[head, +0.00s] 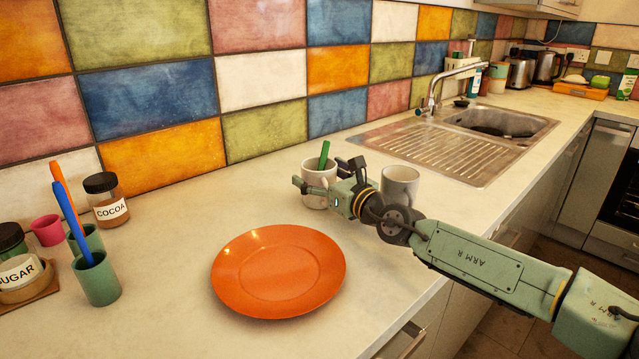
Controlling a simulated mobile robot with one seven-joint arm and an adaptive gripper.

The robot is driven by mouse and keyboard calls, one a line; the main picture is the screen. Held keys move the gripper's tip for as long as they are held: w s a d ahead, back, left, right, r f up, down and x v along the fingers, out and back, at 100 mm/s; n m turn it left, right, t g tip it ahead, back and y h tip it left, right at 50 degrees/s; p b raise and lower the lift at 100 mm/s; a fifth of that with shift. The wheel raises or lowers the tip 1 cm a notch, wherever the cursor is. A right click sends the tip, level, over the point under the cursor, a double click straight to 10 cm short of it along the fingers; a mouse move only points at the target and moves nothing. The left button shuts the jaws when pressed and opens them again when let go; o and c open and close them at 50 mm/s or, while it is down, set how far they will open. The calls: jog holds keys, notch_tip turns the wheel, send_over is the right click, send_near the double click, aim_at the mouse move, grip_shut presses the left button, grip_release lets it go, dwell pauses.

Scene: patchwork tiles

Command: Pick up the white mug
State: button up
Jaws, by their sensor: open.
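A white mug (316,201) stands upright on the counter near the tiled wall, with a green object (324,154) sticking up out of it. A second mug (401,183), pale grey-white, stands to its right, partly behind my arm. My gripper (320,174) is open at the first mug. One finger crosses the front of that mug, and the other is at its right side. I cannot tell whether the fingers touch it or how deep they reach. The finger hides part of the mug, and its handle is not clear.
An orange plate (278,271) lies in front of the gripper. At left are green cups (98,281) holding blue and orange utensils, a pink cup (47,230), a cocoa jar (106,199) and a sugar jar (20,270). A sink (440,150) is behind right. Counter between plate and wall is clear.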

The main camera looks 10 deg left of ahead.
jog(key=shift+c, duration=0.4)
jog(key=c, duration=1.4)
